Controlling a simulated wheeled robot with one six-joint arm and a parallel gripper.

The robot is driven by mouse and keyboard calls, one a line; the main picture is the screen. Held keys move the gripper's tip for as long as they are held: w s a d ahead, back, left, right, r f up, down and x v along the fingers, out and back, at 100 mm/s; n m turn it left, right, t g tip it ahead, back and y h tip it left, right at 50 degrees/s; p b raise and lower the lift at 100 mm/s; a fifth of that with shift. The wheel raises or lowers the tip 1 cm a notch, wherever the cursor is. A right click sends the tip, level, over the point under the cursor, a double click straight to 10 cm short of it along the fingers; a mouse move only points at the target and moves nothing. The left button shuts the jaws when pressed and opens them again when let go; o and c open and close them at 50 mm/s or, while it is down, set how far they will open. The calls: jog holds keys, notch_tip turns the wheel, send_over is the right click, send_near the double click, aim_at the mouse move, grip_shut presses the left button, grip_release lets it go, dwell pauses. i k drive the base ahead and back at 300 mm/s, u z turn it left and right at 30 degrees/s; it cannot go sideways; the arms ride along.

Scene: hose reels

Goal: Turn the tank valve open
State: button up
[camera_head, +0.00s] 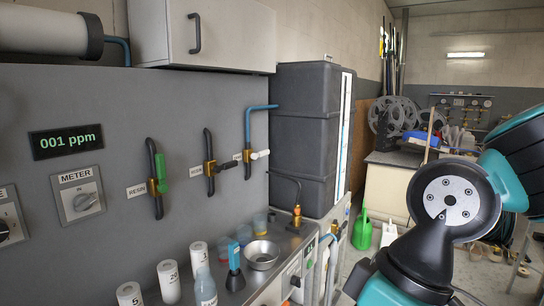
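A tall dark grey tank (300,138) stands at the far end of the wall panel, with a pale level strip on its right side. A blue pipe (249,122) runs from the tank to a brass valve (247,156) on the panel. Its white handle (260,155) points right, roughly level. Another small brass fitting (297,216) stands on the counter in front of the tank, with a thin dark tube; its handle position is too small to tell. I cannot tell which of these is the tank valve. My teal and black arm is at the right; my gripper is out of view.
Two more panel valves have a green handle (160,166) and a dark handle (221,167). Numbered white cylinders (168,282), a bottle (205,288), a teal handheld device (234,258) and a metal bowl (262,256) crowd the counter. A green watering can (362,232) stands on the floor.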

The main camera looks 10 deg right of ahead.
aim_at(254, 155)
jog(key=u, duration=0.3)
jog(key=k, duration=0.3)
jog(key=z, duration=1.05)
jog(key=i, duration=1.35)
jog(key=u, duration=1.05)
jog(key=i, duration=0.5)
jog(key=u, duration=0.55)
